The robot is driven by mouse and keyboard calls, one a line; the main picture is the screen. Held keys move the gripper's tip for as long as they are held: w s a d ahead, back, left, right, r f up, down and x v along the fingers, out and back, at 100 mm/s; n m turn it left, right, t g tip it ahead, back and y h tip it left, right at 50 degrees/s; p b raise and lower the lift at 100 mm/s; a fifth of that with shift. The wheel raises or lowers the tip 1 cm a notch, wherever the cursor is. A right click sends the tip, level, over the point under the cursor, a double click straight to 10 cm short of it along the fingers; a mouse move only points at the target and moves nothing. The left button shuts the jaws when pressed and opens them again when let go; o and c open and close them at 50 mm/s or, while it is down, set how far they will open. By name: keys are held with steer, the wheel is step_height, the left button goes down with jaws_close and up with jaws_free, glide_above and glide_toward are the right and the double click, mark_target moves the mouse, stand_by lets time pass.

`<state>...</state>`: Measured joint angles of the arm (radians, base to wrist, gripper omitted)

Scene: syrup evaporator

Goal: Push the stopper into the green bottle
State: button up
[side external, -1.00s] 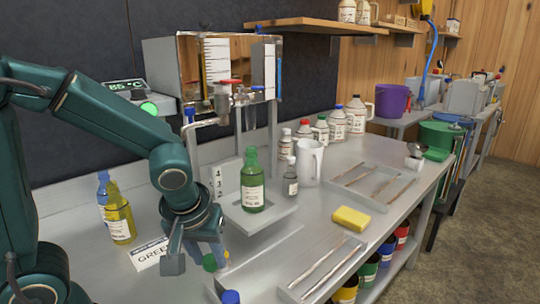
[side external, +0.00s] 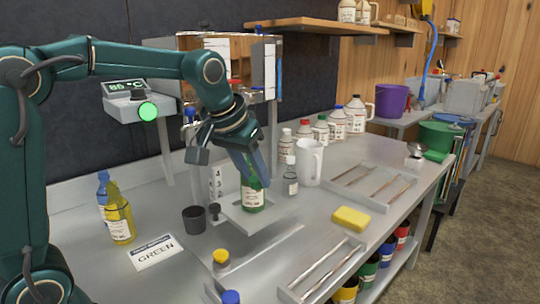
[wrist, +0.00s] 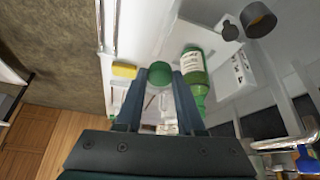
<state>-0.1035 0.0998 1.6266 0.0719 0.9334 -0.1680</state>
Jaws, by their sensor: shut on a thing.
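The green bottle (side external: 252,197) stands upright on a small pale platform (side external: 272,216) in the side view. My gripper (side external: 254,170) is in front of its upper part, hiding the neck and mouth. In the wrist view the bottle (wrist: 194,66) lies just right of my fingers. My gripper (wrist: 160,78) is shut on a green stopper (wrist: 159,72) there. The stopper is at the fingertips, apart from the bottle in that picture. The side view does not show the stopper clearly, so I cannot tell its height over the mouth.
A white jug (side external: 310,163) and a small clear bottle (side external: 290,182) stand close on the right. A dark cup (side external: 194,220), a yellow stopper (side external: 221,257) and a GREEN card (side external: 156,253) are left and nearer.

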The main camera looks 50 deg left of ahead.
steer(key=shift+t, duration=0.7)
steer(key=shift+w+a+r, duration=0.9)
steer(key=shift+w+a, duration=0.15)
steer(key=shift+a, duration=0.6)
steer(key=shift+w+a+r, duration=0.9)
steer(key=shift+w+a, duration=0.2)
steer(key=shift+a, duration=0.55)
steer(key=shift+w+a+r, duration=0.9)
steer(key=shift+w+a, duration=0.15)
steer(key=shift+a, duration=0.6)
steer(key=shift+s+f, duration=0.15)
steer(key=shift+f, duration=1.1)
steer(key=o, duration=1.4)
steer(key=shift+r, duration=0.1)
steer(key=shift+r, duration=2)
